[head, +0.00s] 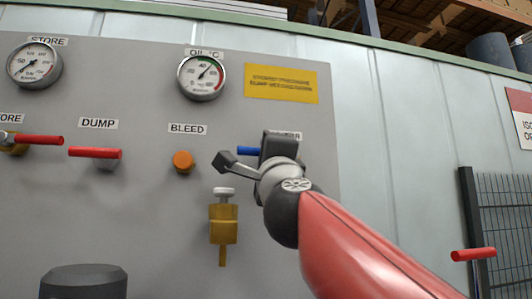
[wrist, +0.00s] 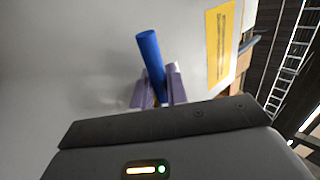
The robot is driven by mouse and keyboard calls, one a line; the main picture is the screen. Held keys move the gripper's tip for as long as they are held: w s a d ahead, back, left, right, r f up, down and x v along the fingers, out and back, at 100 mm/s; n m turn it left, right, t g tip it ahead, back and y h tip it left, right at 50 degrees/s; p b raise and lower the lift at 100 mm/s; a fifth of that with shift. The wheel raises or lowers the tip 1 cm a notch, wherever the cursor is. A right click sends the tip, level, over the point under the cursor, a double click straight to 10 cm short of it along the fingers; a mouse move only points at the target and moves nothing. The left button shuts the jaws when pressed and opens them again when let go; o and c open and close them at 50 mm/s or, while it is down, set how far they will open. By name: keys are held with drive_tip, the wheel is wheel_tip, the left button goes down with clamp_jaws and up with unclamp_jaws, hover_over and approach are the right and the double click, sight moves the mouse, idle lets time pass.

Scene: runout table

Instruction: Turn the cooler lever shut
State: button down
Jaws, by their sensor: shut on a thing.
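The cooler lever has a blue handle (head: 248,151), whose left end sticks out from behind my gripper under a partly hidden label in the head view. In the wrist view the blue handle (wrist: 150,58) stands between the two purple fingers of my gripper (wrist: 158,88). The gripper is shut on it. In the head view my wrist and gripper body hide the fingers and the lever's pivot.
Left on the grey panel (head: 140,200) are a red DUMP lever (head: 95,153), another red lever (head: 38,139), an orange BLEED knob (head: 182,161) and a brass valve (head: 223,225). Gauges sit above. A dark mesh fence (head: 500,215) stands at right.

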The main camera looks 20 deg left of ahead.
drive_tip(key=c, duration=1.4)
unclamp_jaws()
drive_tip(key=shift+c, duration=0.2)
drive_tip(key=b+v, duration=0.4)
drive_tip(key=v, duration=0.3)
drive_tip(key=shift+s+d+f, duration=0.2)
drive_tip(key=shift+s, duration=0.05)
